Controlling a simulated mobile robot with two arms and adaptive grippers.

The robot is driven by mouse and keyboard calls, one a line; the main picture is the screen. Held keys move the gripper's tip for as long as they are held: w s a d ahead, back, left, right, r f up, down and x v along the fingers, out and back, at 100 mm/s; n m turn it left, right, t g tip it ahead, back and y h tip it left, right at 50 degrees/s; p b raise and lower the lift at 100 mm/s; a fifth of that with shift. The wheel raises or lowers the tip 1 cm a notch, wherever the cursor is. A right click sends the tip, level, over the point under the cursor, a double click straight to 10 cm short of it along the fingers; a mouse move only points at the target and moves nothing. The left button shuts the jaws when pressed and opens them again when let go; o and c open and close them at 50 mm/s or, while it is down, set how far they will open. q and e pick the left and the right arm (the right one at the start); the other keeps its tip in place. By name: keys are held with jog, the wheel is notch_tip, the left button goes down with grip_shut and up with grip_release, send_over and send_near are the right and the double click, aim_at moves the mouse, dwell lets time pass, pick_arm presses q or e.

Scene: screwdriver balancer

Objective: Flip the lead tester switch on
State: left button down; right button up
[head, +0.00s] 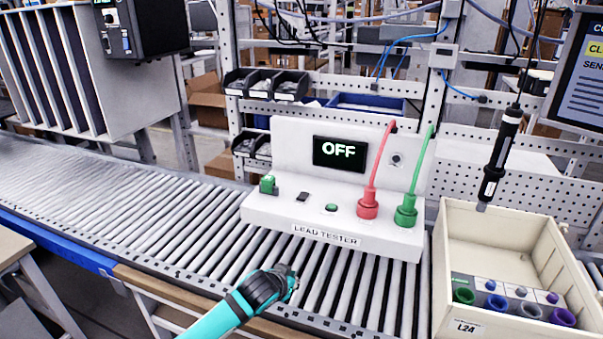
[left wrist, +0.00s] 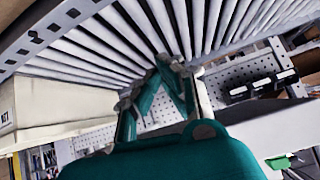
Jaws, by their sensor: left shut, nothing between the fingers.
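The white lead tester (head: 325,214) stands on the roller conveyor, and its black screen (head: 339,153) reads OFF. A small dark switch-like part (head: 302,197) sits on its base, between a green block (head: 268,184) at the left end and a green round button (head: 330,208). A red plug (head: 368,203) and a green plug (head: 405,210) stand at the right with leads rising from them. My left gripper (head: 288,278) is in front of the tester, apart from it, over the near rollers. Its teal fingers meet at the tips, empty, in the left wrist view (left wrist: 165,65). My right gripper is not in view.
A beige crate (head: 490,225) with several coloured cylinders stands right of the tester. A black screwdriver (head: 496,160) hangs above the crate. The conveyor (head: 130,205) is clear to the left. A perforated rack with dark bins (head: 265,84) stands behind.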

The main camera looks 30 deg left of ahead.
pick_arm(q)
jog(key=w+a+r, duration=0.1)
jog(key=r, duration=0.4)
jog(key=w+a+r+t+p, duration=0.1)
jog(key=w+r, duration=0.1)
jog(key=r, duration=0.4)
jog(key=w+r+t, duration=0.1)
jog(key=r, duration=0.4)
jog(key=shift+w+a+r+n+y, duration=0.3)
jog(key=shift+a+n, duration=0.1)
notch_tip(320, 180, up, 9)
jog(key=a+t+p, duration=0.1)
jog(key=t, duration=0.1)
jog(key=p, duration=0.4)
send_over(302, 199)
notch_tip(302, 199, down, 3)
jog(key=shift+f+n+y, duration=0.2)
jog(key=shift+n+y, duration=0.1)
jog(key=shift+n, duration=0.1)
jog(key=f, duration=0.1)
jog(key=f+p, duration=0.1)
jog(key=shift+s+d+f, duration=0.1)
jog(key=shift+s+f, duration=0.1)
jog(key=shift+f, duration=0.2)
jog(key=shift+s+f, duration=0.15)
jog(key=shift+f, duration=0.6)
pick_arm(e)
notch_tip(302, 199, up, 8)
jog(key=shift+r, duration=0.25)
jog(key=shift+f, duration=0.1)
